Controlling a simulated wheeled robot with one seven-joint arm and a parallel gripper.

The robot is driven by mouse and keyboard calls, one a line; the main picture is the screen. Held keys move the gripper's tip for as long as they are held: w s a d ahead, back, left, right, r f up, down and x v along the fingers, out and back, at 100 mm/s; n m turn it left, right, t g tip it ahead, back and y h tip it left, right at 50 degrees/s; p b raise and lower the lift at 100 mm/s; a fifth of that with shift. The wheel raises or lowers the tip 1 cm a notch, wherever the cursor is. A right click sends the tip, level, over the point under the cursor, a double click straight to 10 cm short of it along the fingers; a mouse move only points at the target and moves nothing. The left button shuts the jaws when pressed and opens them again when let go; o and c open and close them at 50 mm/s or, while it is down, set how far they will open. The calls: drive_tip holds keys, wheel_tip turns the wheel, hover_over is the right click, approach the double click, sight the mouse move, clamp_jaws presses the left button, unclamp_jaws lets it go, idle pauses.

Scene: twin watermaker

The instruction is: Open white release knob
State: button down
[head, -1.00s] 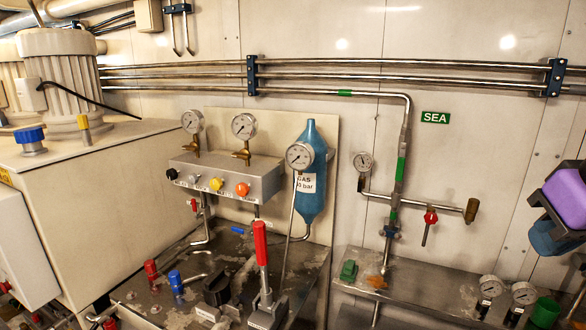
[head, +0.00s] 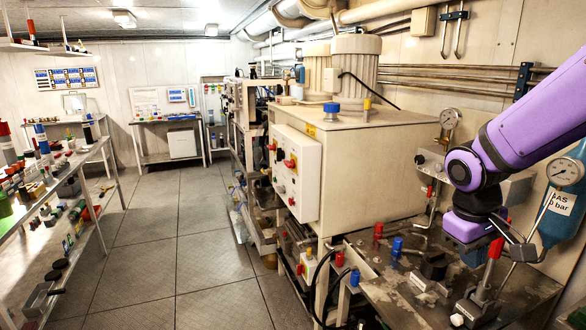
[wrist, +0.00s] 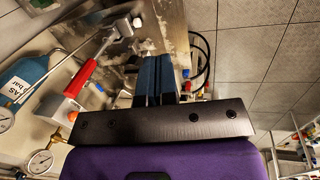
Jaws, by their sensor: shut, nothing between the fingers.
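The manifold block with a row of knobs is mostly behind my arm in the head view. Its black knob (head: 420,160) shows at the left end, and a small pale knob beside it, perhaps the white release knob, is too small to tell surely. My gripper (head: 473,258) points down over the metal bench in front of the manifold, apart from the knobs. In the wrist view its blue fingers (wrist: 154,78) are together and empty.
A red-handled lever (head: 490,265) stands on the bench close to my gripper; it also shows in the wrist view (wrist: 80,80). A blue gas cylinder (head: 562,205) and gauge (head: 565,171) are at right. A large cabinet (head: 365,150) stands left. The floor aisle (head: 190,240) is clear.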

drive_tip(key=w+f+n+g+h, duration=0.2)
drive_tip(key=w+f, duration=0.2)
drive_tip(key=f, duration=0.5)
drive_tip(key=n+t+h, duration=0.6)
drive_tip(key=n+h, duration=0.6)
drive_tip(key=n, duration=0.3)
approach(458, 319)
drive_tip(key=shift+s+d+r, duration=0.2)
drive_tip(key=shift+s+r, duration=0.1)
drive_tip(key=shift+r, duration=0.15)
drive_tip(key=shift+s+d+r, duration=0.2)
drive_tip(key=shift+s+r, duration=0.15)
drive_tip(key=shift+r, duration=0.05)
drive_tip(key=shift+w+d+f+n+t, duration=0.2)
drive_tip(key=shift+w+n+t, duration=0.15)
drive_tip(key=shift+n+t, duration=0.2)
drive_tip(key=shift+w+d+f+n+t, duration=0.2)
drive_tip(key=shift+w+f+n+t, duration=0.1)
drive_tip(key=shift+n+t, duration=0.25)
drive_tip(key=shift+x, duration=3.1)
drive_tip(key=shift+d+r, duration=0.1)
drive_tip(key=shift+r, duration=0.1)
